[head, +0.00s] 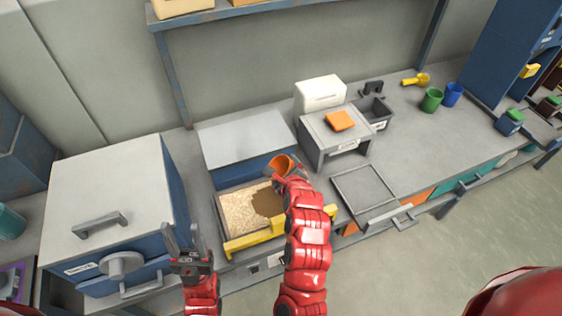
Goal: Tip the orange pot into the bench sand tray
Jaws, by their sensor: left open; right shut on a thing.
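The orange pot (281,162) is held over the back right part of the bench sand tray (252,239), tilted with its mouth toward the left. My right gripper (285,177) is shut on it; the wrist hides the fingertips and part of the pot. The tray holds pale tan sand (239,209) and has a yellow front. A darker brown patch (266,203) lies on the sand beside the pot; I cannot tell whether it is shadow or poured material. My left gripper (182,240) is open and empty, at the left of the tray, in front of the blue-sided box.
A large grey-topped blue box (112,190) with a handle stands on the left. A grey stand (318,127) with an orange piece (341,120) stands behind right. A shallow grey tray (365,190) lies right of my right arm. Green (432,100) and blue (453,94) cups stand farther right.

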